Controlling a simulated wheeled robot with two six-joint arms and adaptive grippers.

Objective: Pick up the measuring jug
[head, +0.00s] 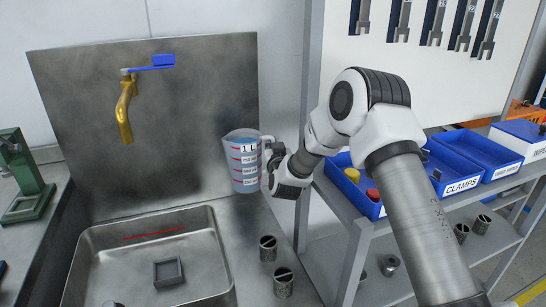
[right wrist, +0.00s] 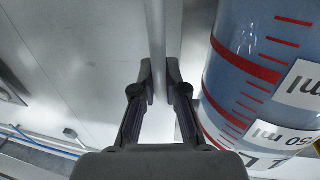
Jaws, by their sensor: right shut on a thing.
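The measuring jug (head: 243,165) is a clear, blue-tinted jug with red scale lines and white volume labels. It is upright in front of the metal splashback in the head view. Its side also fills the right of the right wrist view (right wrist: 262,75). My right gripper (head: 272,156) is at the jug's right side, shut on its handle. In the right wrist view the fingertips (right wrist: 162,88) close on the pale upright handle bar (right wrist: 158,45). I cannot tell whether the jug's base touches the counter. My left gripper is not in view.
A steel sink (head: 208,250) with a small grey square tray (head: 168,272) lies below a brass tap (head: 125,112) with a blue lever. Two metal cylinders (head: 268,248) (head: 284,283) stand right of the sink. A shelf with blue bins (head: 455,178) is at right.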

